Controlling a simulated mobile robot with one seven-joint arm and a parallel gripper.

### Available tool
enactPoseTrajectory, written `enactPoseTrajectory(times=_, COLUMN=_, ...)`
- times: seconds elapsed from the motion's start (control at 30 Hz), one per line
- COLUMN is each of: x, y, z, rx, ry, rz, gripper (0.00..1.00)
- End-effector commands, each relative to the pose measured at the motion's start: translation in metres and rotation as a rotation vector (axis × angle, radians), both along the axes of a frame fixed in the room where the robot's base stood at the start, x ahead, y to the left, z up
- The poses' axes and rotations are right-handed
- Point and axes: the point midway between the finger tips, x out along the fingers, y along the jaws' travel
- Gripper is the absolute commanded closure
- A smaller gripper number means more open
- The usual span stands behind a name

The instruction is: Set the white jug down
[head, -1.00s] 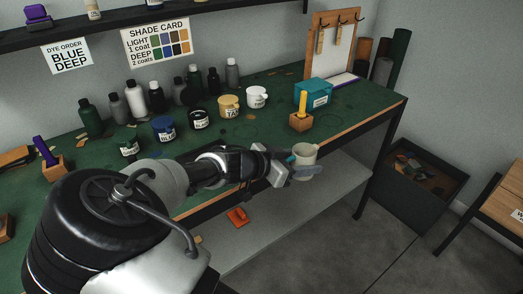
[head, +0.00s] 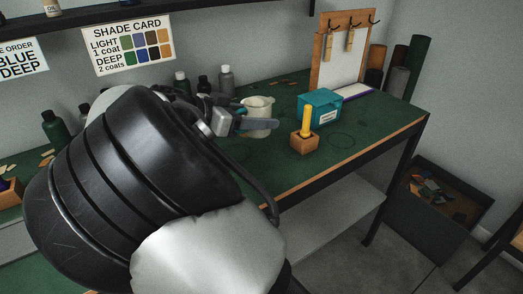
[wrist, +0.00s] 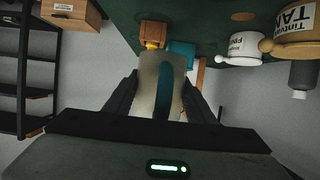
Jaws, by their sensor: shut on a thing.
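The white jug (head: 259,107) is upright over the green bench (head: 232,150), left of the teal box, in the head view. My gripper (head: 250,123) is shut on it from the left side. In the wrist view the jug (wrist: 147,75) sits between the two dark fingers of my gripper (wrist: 155,98), with a teal strip beside its pale surface. I cannot tell whether the jug's base touches the bench top.
A teal box (head: 320,108) and a wooden block with a yellow handle (head: 304,142) stand right of the jug. In the wrist view a white pot (wrist: 245,44) and a tan jar (wrist: 289,38) stand nearby. The bench's right front is clear.

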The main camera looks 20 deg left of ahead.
Motion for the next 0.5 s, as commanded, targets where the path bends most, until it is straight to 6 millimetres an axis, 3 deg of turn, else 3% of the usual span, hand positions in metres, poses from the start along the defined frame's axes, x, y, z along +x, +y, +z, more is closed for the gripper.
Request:
enactPoseTrajectory(times=0.2, x=0.0, y=0.0, z=-0.038, rx=-0.005, ry=0.002, rz=0.001, gripper=0.81)
enactPoseTrajectory(times=0.5, x=0.0, y=0.0, z=-0.075, rx=-0.004, ry=0.002, rz=0.001, gripper=0.81)
